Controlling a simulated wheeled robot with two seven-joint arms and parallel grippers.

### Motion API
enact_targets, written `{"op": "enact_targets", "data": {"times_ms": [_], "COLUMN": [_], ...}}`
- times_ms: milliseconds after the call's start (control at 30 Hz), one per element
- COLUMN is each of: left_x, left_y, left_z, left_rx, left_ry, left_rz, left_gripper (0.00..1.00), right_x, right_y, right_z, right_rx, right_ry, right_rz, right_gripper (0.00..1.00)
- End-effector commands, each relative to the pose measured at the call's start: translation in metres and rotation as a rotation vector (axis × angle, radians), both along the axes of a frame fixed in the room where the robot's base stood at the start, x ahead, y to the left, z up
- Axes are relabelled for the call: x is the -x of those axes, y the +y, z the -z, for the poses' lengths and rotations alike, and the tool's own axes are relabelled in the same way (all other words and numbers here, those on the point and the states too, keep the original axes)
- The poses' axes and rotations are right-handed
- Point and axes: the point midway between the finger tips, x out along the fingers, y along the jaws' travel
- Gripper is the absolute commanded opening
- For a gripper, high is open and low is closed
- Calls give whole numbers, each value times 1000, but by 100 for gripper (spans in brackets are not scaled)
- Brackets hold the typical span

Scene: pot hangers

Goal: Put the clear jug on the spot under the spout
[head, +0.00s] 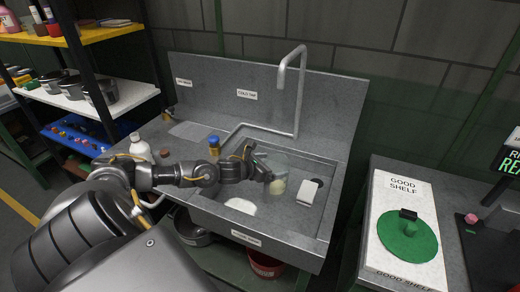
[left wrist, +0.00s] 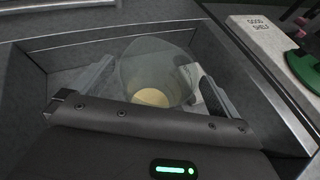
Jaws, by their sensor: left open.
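The clear jug (head: 279,160) is in the sink basin, see-through and hard to outline. In the left wrist view the jug (left wrist: 155,68) stands between my two spread fingers, with a pale cream disc (left wrist: 150,98) showing at its bottom. I cannot tell whether that disc is part of the jug or lies beneath it. My left gripper (head: 265,168) is open at the left side of the jug; finger contact is unclear. The grey spout (head: 291,68) arches above the back of the sink. No marked spot under it is clear. My right gripper is not in view.
The sink (head: 329,216) has raised rims around the jug. A white block (head: 308,193) and a white patch (head: 241,205) are in the basin. A blue-capped bottle (head: 214,145) and a white bottle (head: 138,146) stand left. A green disc (head: 408,242) lies on the right-hand shelf.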

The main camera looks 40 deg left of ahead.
Motion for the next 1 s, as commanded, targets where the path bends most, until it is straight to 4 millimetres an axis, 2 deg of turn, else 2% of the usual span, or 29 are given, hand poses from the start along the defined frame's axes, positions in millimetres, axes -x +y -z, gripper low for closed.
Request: {"op": "enact_targets", "data": {"times_ms": [300,500,700,1000], "left_x": [63,88,99,100], "left_y": [9,13,14,14], "left_z": [-21,-34,-41,-42], "left_rx": [-5,-3,-1,0], "left_ry": [6,4,2,0], "left_rz": [3,1,0,0], "left_gripper": [100,100,100,100], "right_x": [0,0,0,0], "right_y": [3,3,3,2], "right_z": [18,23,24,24], "right_rx": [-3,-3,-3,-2], "right_ry": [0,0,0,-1], "right_rz": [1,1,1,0], "right_gripper": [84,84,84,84]}}
